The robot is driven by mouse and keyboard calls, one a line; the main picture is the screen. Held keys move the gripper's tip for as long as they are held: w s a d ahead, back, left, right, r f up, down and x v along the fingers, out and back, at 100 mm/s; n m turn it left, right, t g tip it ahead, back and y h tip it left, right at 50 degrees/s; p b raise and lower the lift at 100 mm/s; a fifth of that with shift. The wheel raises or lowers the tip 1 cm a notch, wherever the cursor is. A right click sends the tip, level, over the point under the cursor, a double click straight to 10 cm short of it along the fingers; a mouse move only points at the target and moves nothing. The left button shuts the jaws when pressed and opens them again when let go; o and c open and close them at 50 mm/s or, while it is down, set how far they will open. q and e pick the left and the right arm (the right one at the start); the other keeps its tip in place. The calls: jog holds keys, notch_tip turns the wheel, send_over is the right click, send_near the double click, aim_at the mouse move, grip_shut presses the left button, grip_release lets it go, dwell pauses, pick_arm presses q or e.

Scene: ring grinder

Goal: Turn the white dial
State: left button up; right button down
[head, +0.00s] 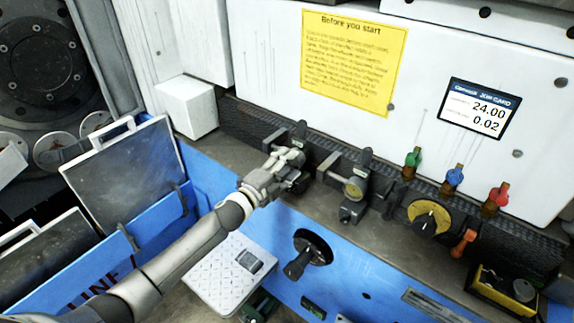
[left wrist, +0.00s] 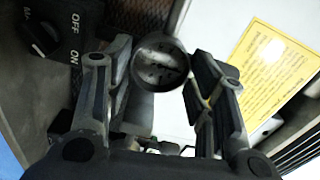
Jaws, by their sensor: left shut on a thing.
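My left gripper (head: 288,162) reaches in from the left to the left fixture on the dark rail, and its fingers cover most of what is there. In the left wrist view its two fingers (left wrist: 162,85) stand on either side of a round, grey-rimmed dial (left wrist: 160,62) with a pale, shaded face. The gripper is shut on this dial. In this shade I cannot tell that the dial is white. My right gripper is not in view.
A black knob (left wrist: 42,38) marked OFF and ON is close to the gripper. A gauge fixture (head: 355,187) stands to its right, then a yellow dial plate (head: 440,212) and green, blue and red valves. A yellow notice (head: 350,75) hangs behind.

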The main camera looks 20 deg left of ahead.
pick_arm(q)
jog(key=o, duration=1)
jog(key=shift+o, duration=0.2)
jog(key=v, duration=1.2)
